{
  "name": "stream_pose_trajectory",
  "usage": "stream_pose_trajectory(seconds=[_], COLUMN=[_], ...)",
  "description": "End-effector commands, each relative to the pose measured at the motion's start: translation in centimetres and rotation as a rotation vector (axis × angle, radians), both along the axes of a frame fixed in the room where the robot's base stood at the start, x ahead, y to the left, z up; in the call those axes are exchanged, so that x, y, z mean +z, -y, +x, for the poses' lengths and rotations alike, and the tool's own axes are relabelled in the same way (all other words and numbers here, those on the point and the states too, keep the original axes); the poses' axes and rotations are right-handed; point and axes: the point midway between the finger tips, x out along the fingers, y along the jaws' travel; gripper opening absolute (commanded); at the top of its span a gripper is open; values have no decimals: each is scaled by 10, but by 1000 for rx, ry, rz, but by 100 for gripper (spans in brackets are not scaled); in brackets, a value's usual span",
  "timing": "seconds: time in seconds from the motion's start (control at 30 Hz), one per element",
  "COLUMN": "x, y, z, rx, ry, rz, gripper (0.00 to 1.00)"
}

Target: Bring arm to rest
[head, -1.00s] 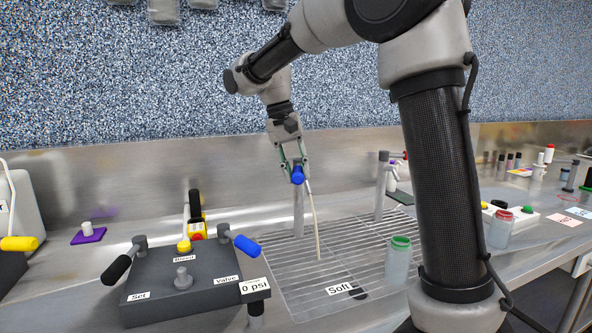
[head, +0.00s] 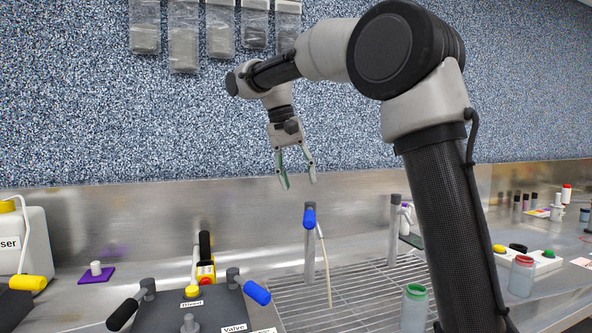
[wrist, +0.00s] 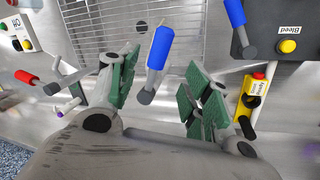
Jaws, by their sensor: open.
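My gripper (head: 296,180) hangs open and empty in the head view, fingers pointing down, above the steel bench and in front of the speckled wall. A post with a blue handle (head: 309,218) and a pale tube (head: 325,265) stands below it, apart from the fingers. In the wrist view my gripper (wrist: 158,98) shows two spread green-padded fingers. The blue handle (wrist: 159,48) appears between them in the picture, beyond the fingertips.
A dark control box (head: 205,308) with blue and black levers is at the front left. A wire grate (head: 365,290) lies below, with a green-rimmed jar (head: 415,307) on the right. A white jug (head: 28,250) stands far left. Bags (head: 184,40) hang on the wall.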

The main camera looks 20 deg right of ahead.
Motion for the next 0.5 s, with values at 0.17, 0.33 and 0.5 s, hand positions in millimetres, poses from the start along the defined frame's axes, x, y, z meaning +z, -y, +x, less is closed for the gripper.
stream_pose_trajectory(seconds=[0.17, 0.33, 0.5], x=[18, 22, 21], y=[-4, -5, -5], z=[2, 2, 2], rx=[0, 0, 0], ry=[0, 0, 0], rz=[0, 0, 0], gripper=[49, 49, 49])
